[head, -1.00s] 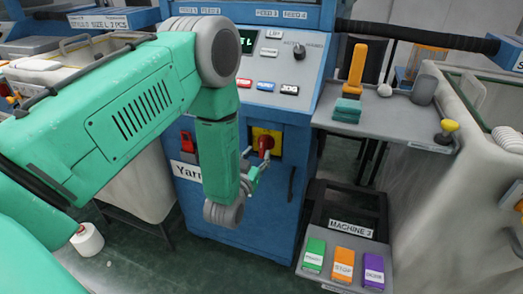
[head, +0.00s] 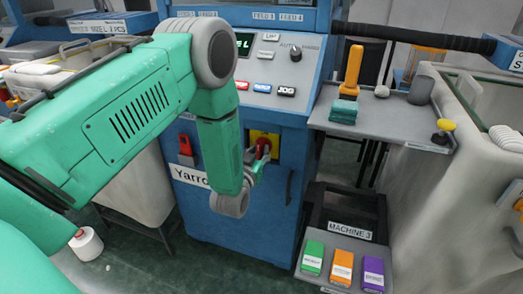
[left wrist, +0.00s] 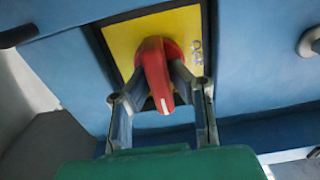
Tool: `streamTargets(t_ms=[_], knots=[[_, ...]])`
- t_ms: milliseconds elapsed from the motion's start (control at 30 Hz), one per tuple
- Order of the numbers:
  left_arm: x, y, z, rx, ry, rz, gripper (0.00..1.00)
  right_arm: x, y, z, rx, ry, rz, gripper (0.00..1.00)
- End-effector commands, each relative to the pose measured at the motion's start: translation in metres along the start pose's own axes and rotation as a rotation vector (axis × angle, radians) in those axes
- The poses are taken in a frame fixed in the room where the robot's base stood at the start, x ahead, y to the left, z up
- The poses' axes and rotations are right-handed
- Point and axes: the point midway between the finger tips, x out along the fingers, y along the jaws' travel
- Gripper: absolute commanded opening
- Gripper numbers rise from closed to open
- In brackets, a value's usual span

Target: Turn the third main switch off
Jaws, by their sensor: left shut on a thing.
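The main switch is a red rotary handle (head: 262,147) on a yellow plate (head: 275,143), set in the blue front of the machine. In the left wrist view the red handle (left wrist: 157,72) points down and slightly right, with a white mark at its lower end, on the yellow plate (left wrist: 125,40). My left gripper (head: 259,160) is at the handle, partly hidden behind my wrist. In the left wrist view its fingers (left wrist: 160,80) are on both sides of the handle and shut on it. My right gripper is not in view.
A red switch (head: 185,145) is left of my forearm. A control panel (head: 250,95) is above.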

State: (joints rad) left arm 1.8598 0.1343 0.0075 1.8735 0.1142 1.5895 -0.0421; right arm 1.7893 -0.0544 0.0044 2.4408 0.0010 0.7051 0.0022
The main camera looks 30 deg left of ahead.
Motion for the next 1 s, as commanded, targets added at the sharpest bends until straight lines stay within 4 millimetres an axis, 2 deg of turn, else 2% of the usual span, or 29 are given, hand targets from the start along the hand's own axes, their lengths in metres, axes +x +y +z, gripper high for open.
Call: streamTargets(t_ms=[367,1000], knots=[[0.0017,0.0009,-0.0050,-0.148,0.012,0.003,0.00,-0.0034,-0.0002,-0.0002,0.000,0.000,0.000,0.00],[0.0021,-0.0055,-0.0034,-0.739,0.017,0.002,0.00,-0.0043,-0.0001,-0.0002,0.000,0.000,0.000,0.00]])
